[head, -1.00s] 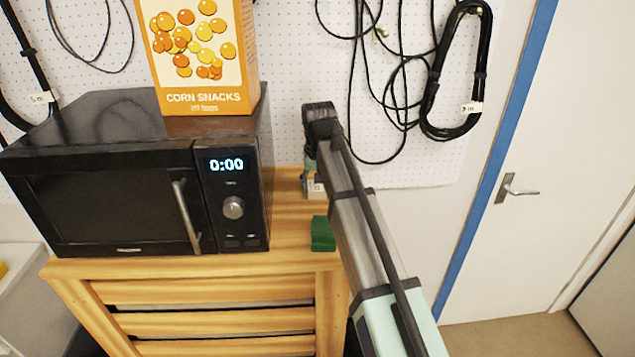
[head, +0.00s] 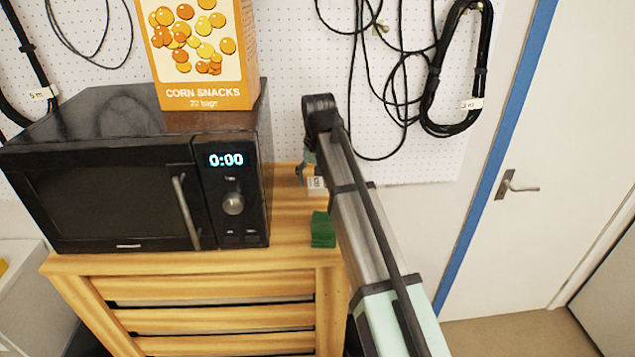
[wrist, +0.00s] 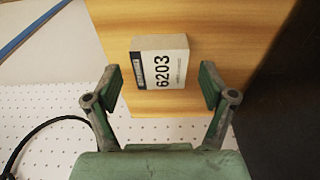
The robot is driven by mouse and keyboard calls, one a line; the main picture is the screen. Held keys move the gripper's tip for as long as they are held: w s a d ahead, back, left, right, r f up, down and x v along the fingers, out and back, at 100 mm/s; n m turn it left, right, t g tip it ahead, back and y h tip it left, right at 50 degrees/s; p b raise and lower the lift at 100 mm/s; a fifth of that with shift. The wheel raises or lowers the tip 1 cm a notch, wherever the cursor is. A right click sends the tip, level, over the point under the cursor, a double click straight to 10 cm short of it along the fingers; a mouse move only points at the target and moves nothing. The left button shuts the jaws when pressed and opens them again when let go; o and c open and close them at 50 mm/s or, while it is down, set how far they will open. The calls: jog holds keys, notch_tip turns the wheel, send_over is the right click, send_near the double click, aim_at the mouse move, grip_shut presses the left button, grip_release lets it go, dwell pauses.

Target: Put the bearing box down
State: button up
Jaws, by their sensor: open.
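The bearing box (wrist: 163,62) is a small white box with a dark label strip and "6203" on its face. In the wrist view it is on the wooden cabinet top, between and slightly beyond my fingertips. My gripper (wrist: 161,88) is open, with a green-padded finger on each side and a visible gap to the box on both sides. In the head view the box (head: 316,183) shows partly, right of the microwave, with my arm covering its right side. One finger of my gripper (head: 304,168) shows beside it; the rest is hidden.
A black microwave (head: 130,185) stands close on the left, with a corn snacks box (head: 205,50) on top. A small green object (head: 322,230) lies on the cabinet top (head: 289,225) in front of the bearing box. Cables hang on the pegboard (head: 290,60) behind.

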aim_at(318, 187)
notch_tip(318, 187, up, 11)
jog(key=s+b, duration=0.1)
jog(key=b, duration=0.2)
jog(key=shift+s, duration=0.35)
jog(key=shift+d, duration=0.1)
